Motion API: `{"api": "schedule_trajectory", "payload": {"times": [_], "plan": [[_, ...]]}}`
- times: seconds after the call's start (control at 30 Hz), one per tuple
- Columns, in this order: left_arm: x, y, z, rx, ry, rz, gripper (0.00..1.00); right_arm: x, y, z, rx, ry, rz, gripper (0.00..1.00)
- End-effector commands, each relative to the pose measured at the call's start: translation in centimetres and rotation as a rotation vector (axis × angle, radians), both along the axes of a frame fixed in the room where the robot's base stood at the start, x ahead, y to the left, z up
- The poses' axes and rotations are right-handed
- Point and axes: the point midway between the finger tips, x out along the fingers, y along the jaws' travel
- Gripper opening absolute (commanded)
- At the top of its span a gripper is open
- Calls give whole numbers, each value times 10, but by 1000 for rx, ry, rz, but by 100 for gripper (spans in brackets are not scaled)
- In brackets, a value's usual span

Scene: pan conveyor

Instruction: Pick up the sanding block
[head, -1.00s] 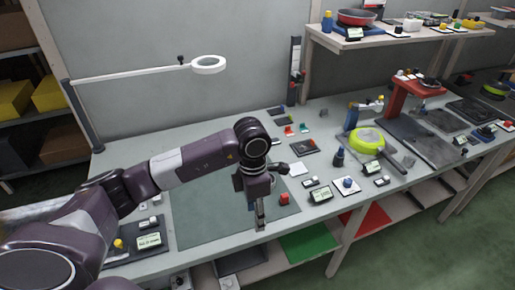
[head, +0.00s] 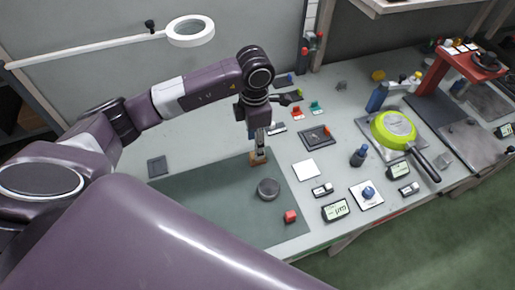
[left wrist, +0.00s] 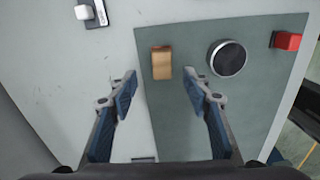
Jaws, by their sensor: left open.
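The sanding block, a small tan-brown block (head: 258,158), stands near the back edge of the dark green mat (head: 215,215). In the left wrist view the block (left wrist: 161,63) lies ahead of the gap between my fingertips, with mat showing around it. My left gripper (head: 260,142) points down at the block in the head view and partly covers it. The left wrist view shows the left gripper (left wrist: 160,84) open, its blue-padded fingers spread and empty. Whether the fingertips reach the block's height is hard to tell. My right gripper is out of view.
A round grey-topped puck (head: 268,188) and a red block (head: 290,216) sit on the mat right of the block. A white square (head: 306,169), small displays (head: 336,209) and a lime-green pan (head: 393,129) lie farther right. A lamp arm (head: 100,48) crosses the back left.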

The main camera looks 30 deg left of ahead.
Motion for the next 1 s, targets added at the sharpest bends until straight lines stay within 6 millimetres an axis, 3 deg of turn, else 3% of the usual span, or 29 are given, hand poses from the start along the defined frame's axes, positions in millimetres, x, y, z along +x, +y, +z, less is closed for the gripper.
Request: {"api": "schedule_trajectory", "payload": {"times": [0.17,0.4,0.53,0.7,1.0], "plan": [[-1,-3,-18,-1,5,-1,45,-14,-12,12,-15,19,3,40],[1,-5,-53,-1,2,1,45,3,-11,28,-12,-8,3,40],[2,-5,-61,-1,-1,-1,45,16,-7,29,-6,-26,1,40],[2,-5,-61,-1,-2,-1,45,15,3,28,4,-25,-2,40],[2,-5,-61,-1,-2,0,14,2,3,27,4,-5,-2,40]]}}
